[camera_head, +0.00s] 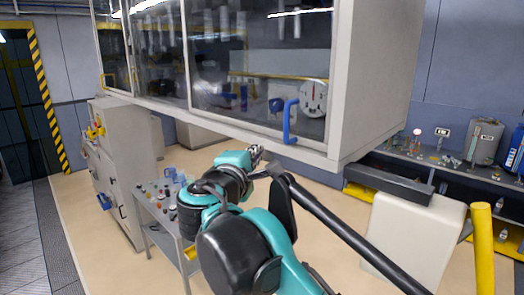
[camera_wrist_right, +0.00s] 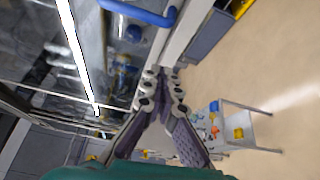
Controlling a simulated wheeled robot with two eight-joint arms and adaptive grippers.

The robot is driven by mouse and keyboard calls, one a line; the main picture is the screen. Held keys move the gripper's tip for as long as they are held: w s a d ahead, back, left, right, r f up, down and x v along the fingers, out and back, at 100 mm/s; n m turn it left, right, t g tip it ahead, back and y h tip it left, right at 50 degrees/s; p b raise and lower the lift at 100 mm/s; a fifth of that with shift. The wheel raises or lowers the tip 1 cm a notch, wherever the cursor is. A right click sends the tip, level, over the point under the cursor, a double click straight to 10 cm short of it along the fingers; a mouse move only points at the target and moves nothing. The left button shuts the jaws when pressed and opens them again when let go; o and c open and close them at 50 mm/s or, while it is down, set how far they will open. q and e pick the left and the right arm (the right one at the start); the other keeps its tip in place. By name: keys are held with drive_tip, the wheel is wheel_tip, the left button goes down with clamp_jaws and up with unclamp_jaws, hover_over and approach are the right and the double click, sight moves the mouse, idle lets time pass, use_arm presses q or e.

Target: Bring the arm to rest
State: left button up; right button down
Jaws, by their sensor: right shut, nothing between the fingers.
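My right arm reaches forward from the bottom middle of the head view, teal and black. Its right gripper (camera_head: 257,152) is in the air in front of the large glazed machine cabinet, below its window. In the right wrist view the fingers of the right gripper (camera_wrist_right: 163,75) come together at the tips with nothing between them. The fingertips appear close to the cabinet's lower edge, apart from the blue handle (camera_head: 290,121); that handle also shows at the top of the wrist view (camera_wrist_right: 140,14). My left gripper is not in view.
The cabinet (camera_head: 375,75) overhangs the area ahead. A grey cart (camera_head: 160,212) with small items stands at left beside a control cabinet (camera_head: 120,165). A bench (camera_head: 455,168) with a grey canister (camera_head: 484,141) is at right, near a yellow post (camera_head: 483,250). Floor shows between them.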

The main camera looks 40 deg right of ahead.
drive_tip(key=s+a+f+m+g+y+b, duration=0.1)
drive_tip(key=a+f+y+b, duration=0.15)
drive_tip(key=f+b, duration=0.75)
drive_tip(key=s+a+f+m+y+b, duration=0.1)
drive_tip(key=a+f+m+y, duration=0.15)
drive_tip(key=f, duration=1.55)
drive_tip(key=s+a+f+m+g+y+b, duration=0.1)
drive_tip(key=s+a+f+y+b, duration=0.15)
drive_tip(key=f+b, duration=0.75)
use_arm(q)
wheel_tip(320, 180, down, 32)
drive_tip(key=b, duration=1)
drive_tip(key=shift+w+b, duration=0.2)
drive_tip(key=shift+b, duration=0.1)
use_arm(e)
drive_tip(key=s+a+f+m+y, duration=0.1)
drive_tip(key=a+f, duration=0.3)
drive_tip(key=f, duration=0.7)
drive_tip(key=s+a+f+m+y, duration=0.1)
drive_tip(key=a+f+y, duration=0.3)
drive_tip(key=f, duration=0.8)
drive_tip(key=s+a+f+m+y, duration=0.1)
drive_tip(key=a+f, duration=0.5)
drive_tip(key=f, duration=0.6)
drive_tip(key=shift+s+y, duration=0.3)
drive_tip(key=shift+y, duration=0.35)
